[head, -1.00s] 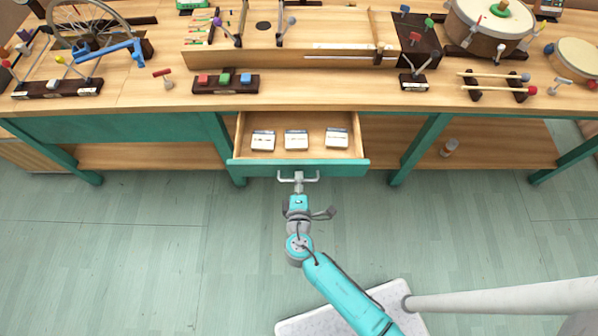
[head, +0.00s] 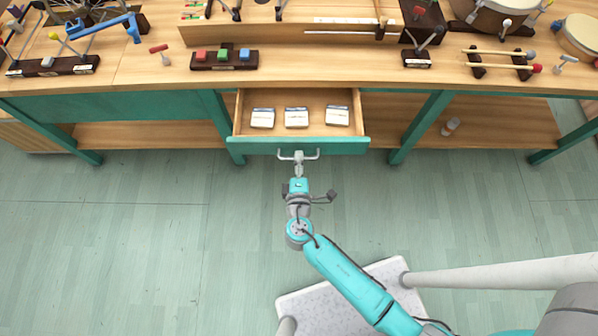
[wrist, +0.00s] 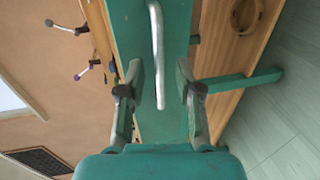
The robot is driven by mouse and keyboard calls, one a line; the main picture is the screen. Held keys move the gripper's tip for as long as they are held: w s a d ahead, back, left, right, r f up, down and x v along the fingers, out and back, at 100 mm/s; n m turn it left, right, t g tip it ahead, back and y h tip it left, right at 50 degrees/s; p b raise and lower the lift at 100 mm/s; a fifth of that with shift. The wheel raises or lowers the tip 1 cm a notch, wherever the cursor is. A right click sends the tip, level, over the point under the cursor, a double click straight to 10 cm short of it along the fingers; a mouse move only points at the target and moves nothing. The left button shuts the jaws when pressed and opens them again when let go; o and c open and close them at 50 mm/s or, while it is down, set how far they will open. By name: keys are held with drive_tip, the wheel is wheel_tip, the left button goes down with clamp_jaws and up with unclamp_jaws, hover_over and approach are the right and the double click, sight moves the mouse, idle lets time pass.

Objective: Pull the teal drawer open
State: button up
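The teal drawer (head: 300,146) under the workbench stands pulled out, its wooden inside showing. Its pale bar handle (head: 298,156) is on the front face. My gripper (head: 298,166) is at the handle, in front of the drawer. In the wrist view my gripper (wrist: 160,82) has its two fingers apart. The handle (wrist: 158,50) runs between and beyond them, with a visible gap on each side. The teal drawer front (wrist: 128,25) shows behind the handle.
Several small white boxes (head: 297,117) lie in the drawer. The bench top (head: 130,75) above holds percussion pieces, including red, green and blue blocks (head: 224,56) and mallets (head: 500,60). Teal legs (head: 420,126) flank the drawer. The floor (head: 150,240) before the bench is clear at left.

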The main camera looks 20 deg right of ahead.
drive_tip(key=v, duration=1)
drive_tip(key=shift+s, duration=0.1)
idle(0.4)
drive_tip(key=s+d+f+m+g+y, duration=0.2)
drive_tip(key=s+d, duration=0.2)
drive_tip(key=s, duration=0.3)
drive_tip(key=s+d+f+m+g+y, duration=0.1)
drive_tip(key=s+d+m+g+y, duration=0.1)
drive_tip(key=s+d, duration=0.3)
drive_tip(key=s+r+m+t, duration=0.2)
drive_tip(key=s+r+m, duration=0.3)
drive_tip(key=r, duration=0.5)
drive_tip(key=s+r+m+t, duration=0.2)
drive_tip(key=s+r+m, duration=0.3)
drive_tip(key=r, duration=0.6)
drive_tip(key=shift+s+d+y, duration=0.2)
drive_tip(key=shift+s+y, duration=0.2)
drive_tip(key=shift+s, duration=0.6)
